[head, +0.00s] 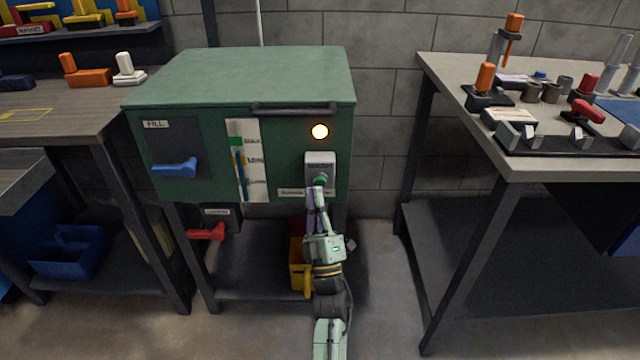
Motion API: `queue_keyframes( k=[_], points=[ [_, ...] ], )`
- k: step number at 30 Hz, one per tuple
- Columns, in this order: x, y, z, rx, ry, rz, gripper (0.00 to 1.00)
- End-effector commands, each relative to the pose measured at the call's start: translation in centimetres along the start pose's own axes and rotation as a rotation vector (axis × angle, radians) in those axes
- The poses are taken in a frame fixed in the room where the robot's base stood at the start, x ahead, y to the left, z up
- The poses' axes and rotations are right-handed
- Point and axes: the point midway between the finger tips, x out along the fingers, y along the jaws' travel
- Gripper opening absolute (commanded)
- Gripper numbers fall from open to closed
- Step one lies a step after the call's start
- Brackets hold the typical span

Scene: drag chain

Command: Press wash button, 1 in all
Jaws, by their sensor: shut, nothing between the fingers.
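The wash button (321,181) is a round green button on a grey box labelled WASH (320,160). The box sits at the right of the green cabinet's front. My gripper (319,188) is shut and empty, with its fingertips at the lower part of the button. They look to be touching it or very close; I cannot tell which. The fingertips hide part of the button, so I cannot tell whether it is pressed in. A round lamp (320,131) above the box glows yellow-white.
The green cabinet (240,75) also carries a blue FILL lever (175,168), a level gauge (247,160) and a dark handle (295,109). A red lever (206,232) sits below. Workbenches stand left (60,122) and right (515,165), with floor between cabinet and right bench.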

Motion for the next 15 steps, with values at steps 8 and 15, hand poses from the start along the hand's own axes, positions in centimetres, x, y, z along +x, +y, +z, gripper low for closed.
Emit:
queue_keyframes(
  k=[8, 15],
  points=[
    [-0.12, 0.08, -0.1, 0.0, 0.001, 0.0, 0.0],
    [-1.03, 0.73, -0.76, 0.0, 0.0, -0.001, 0.0]
  ],
)
